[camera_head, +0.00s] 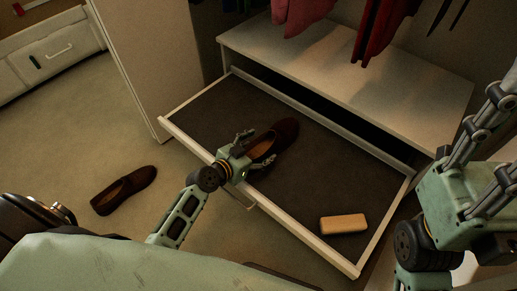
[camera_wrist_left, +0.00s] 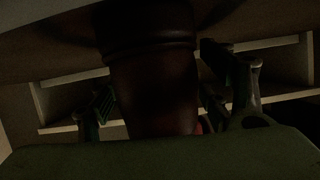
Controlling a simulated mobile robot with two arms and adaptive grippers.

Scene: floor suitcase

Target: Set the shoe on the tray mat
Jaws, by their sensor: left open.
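A dark brown shoe (camera_head: 284,133) rests on the dark mat (camera_head: 320,158) lining the pulled-out tray, near its left part. My left gripper (camera_head: 257,149) is at the near end of this shoe, with its fingers open around it. In the left wrist view, the dark shoe (camera_wrist_left: 150,85) fills the middle between the open fingers (camera_wrist_left: 165,100); that view is dim, and contact cannot be told. A matching brown shoe (camera_head: 124,190) lies on the floor at the left. My right gripper (camera_head: 507,135) is at the right edge, its fingers apart and empty.
A tan block (camera_head: 343,223) lies on the mat near the tray's front right corner. The tray has a raised pale rim (camera_head: 300,238). A white shelf (camera_head: 345,75) stands behind, with red clothes (camera_head: 380,25) hanging above. The mat's middle is clear.

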